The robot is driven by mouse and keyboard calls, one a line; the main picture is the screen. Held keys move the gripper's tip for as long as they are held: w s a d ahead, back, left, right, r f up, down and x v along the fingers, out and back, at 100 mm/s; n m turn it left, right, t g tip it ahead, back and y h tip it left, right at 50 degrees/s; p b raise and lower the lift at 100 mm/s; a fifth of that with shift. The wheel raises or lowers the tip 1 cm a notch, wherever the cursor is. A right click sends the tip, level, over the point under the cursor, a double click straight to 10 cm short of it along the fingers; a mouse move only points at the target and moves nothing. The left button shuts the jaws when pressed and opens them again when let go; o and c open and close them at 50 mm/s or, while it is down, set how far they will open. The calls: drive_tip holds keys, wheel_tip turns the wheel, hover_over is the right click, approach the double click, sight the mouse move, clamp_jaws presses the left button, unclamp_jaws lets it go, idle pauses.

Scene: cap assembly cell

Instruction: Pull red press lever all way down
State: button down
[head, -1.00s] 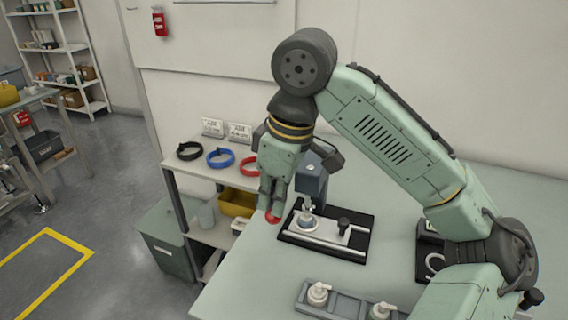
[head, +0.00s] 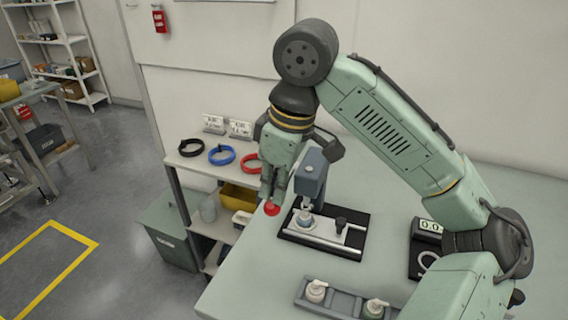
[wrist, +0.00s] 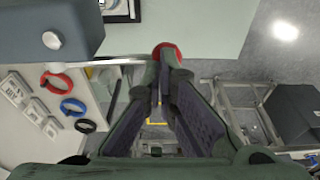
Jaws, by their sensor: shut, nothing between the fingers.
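The press (head: 311,178) stands on the bench, with a dark blue-grey head above a black base plate. Its red lever knob (head: 271,209) is at the left of the press, low over the bench's left edge. My gripper (head: 272,197) points down with its fingertips right at the knob's top. In the wrist view the red knob (wrist: 167,50) shows just past the fingertips (wrist: 168,66). The fingers are shut with nothing between them. Whether they touch the knob I cannot tell. The lever's arm is mostly hidden behind my fingers.
A small bottle sits under the press head on a slide with a black handle (head: 341,222). A tray (head: 342,300) with pump bottles lies in front. A shelf (head: 190,160) with black, blue and red rings stands to the left. A black display unit (head: 427,235) is at right.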

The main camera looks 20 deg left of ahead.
drive_tip(key=shift+r, duration=0.1)
drive_tip(key=shift+s+r, duration=0.2)
drive_tip(key=shift+r, duration=0.5)
drive_tip(key=shift+s+r, duration=0.15)
drive_tip(key=shift+r, duration=0.55)
drive_tip(key=shift+w+r, duration=0.1)
drive_tip(key=shift+r, duration=1.4)
drive_tip(key=shift+r, duration=2.5)
